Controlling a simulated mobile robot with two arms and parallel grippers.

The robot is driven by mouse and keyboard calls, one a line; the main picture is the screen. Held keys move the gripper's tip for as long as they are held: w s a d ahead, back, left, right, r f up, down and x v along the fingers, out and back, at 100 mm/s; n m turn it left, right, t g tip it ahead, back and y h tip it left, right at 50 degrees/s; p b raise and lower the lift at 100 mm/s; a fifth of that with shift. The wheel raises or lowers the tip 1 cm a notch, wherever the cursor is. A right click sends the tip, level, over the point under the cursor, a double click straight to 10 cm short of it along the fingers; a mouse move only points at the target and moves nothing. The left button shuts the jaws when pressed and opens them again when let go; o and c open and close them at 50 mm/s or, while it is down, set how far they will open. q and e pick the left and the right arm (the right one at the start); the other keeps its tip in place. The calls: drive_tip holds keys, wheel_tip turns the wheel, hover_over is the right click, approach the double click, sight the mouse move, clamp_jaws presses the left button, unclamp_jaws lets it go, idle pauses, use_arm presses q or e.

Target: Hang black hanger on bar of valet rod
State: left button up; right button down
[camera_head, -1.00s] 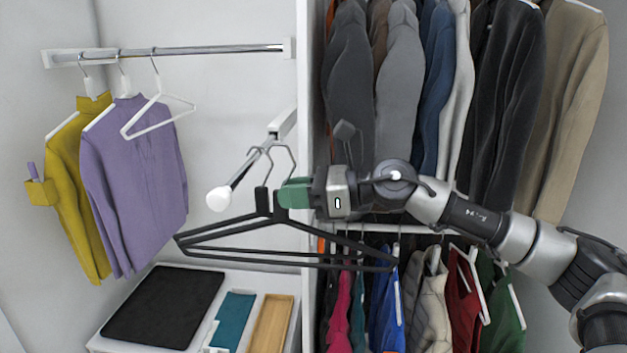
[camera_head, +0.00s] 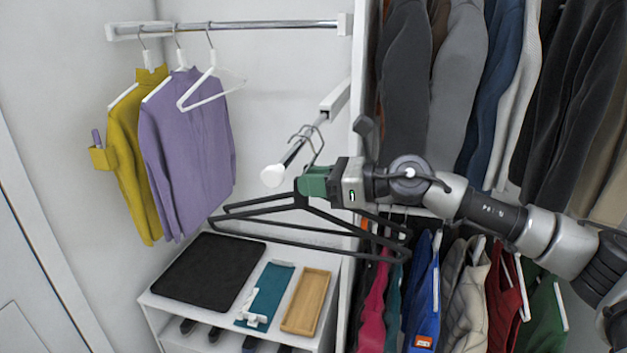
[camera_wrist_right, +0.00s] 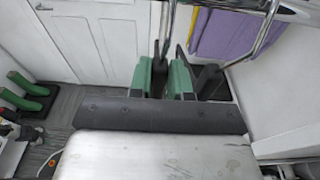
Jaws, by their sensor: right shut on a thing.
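The valet rod (camera_head: 295,152) juts from the wall below the upper rail and ends in a white ball tip. Two black hangers (camera_head: 262,230) overlap just below it, and their metal hooks (camera_head: 303,135) are close together at the rod. My right gripper (camera_head: 313,182), with green fingertips, is shut on the neck of one black hanger. In the right wrist view the green fingers (camera_wrist_right: 162,78) close around a dark neck, with another dark neck (camera_wrist_right: 209,80) beside them. Whether the held hook rests on the bar is unclear. My left gripper is out of view.
A chrome rail (camera_head: 255,25) holds a yellow top (camera_head: 135,150), a purple sweater (camera_head: 185,145) and a bare white hanger (camera_head: 212,95). A white shelf unit below carries a black mat (camera_head: 208,272), a teal item (camera_head: 265,290) and a wooden tray (camera_head: 306,302). Clothes fill the right side.

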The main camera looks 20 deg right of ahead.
drive_tip(key=c, duration=1)
unclamp_jaws()
drive_tip(key=shift+s+d+b, duration=0.25)
drive_tip(key=shift+d+b, duration=0.15)
drive_tip(key=shift+b, duration=0.05)
drive_tip(key=b+v, duration=0.4)
drive_tip(key=v, duration=0.5)
drive_tip(key=shift+f, duration=0.1)
drive_tip(key=shift+s+d+r+b, duration=0.25)
drive_tip(key=shift+d+b, duration=0.1)
